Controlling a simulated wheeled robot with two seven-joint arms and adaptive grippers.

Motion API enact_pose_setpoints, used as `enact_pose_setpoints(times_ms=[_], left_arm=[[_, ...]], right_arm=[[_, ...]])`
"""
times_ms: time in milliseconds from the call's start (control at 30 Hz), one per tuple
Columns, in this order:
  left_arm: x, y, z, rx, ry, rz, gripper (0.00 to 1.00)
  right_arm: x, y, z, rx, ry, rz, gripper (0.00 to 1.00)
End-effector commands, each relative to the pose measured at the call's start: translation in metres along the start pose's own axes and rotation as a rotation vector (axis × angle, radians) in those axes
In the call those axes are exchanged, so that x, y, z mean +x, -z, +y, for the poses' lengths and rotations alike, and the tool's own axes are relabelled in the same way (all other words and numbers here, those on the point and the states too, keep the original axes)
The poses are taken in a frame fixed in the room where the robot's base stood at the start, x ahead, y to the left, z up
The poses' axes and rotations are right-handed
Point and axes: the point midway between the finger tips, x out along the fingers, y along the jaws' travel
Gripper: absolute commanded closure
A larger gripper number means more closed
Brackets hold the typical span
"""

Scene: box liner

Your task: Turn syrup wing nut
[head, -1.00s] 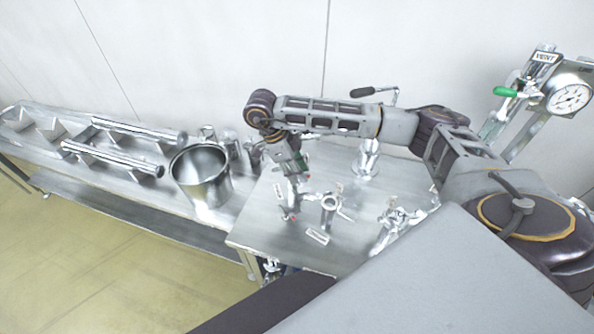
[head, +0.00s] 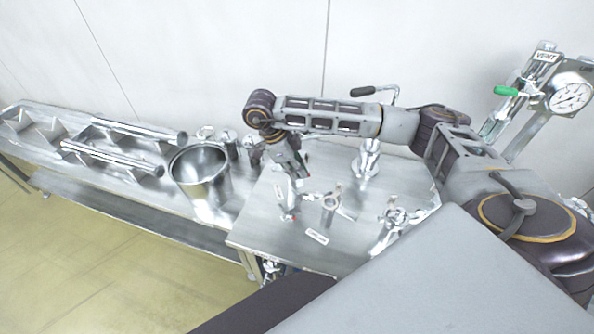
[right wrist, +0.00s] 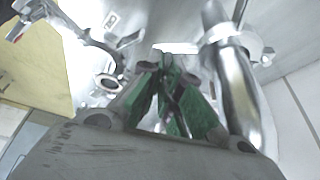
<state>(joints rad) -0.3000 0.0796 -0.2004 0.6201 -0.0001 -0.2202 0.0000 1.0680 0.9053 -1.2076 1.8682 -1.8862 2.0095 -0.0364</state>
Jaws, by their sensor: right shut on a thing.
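My left gripper is not in view.
An upright metal fitting (head: 329,205) stands just right of the gripper, with another clamp fitting (head: 393,222) farther right. A steel pot (head: 200,170) stands to the left. Behind is a pipe with a black lever (head: 362,91). A gauge (head: 571,97) is at far right.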

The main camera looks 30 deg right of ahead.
Motion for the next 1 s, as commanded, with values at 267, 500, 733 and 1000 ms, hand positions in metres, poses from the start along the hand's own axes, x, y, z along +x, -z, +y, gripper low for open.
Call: enact_pose_setpoints(times_ms=[267, 500, 733, 1000], left_arm=[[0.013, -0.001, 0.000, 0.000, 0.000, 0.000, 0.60], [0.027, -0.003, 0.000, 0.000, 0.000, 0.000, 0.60], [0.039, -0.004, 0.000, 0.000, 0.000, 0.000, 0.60], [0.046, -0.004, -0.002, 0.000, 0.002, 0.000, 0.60]], right_arm=[[0.001, -0.001, 0.001, -0.131, 0.058, -0.001, 1.00], [0.002, 0.000, 0.001, -0.271, 0.117, -0.001, 1.00], [0.002, 0.000, 0.003, -0.387, 0.165, -0.001, 1.00], [0.001, 0.001, 0.003, -0.459, 0.193, -0.001, 1.00]])
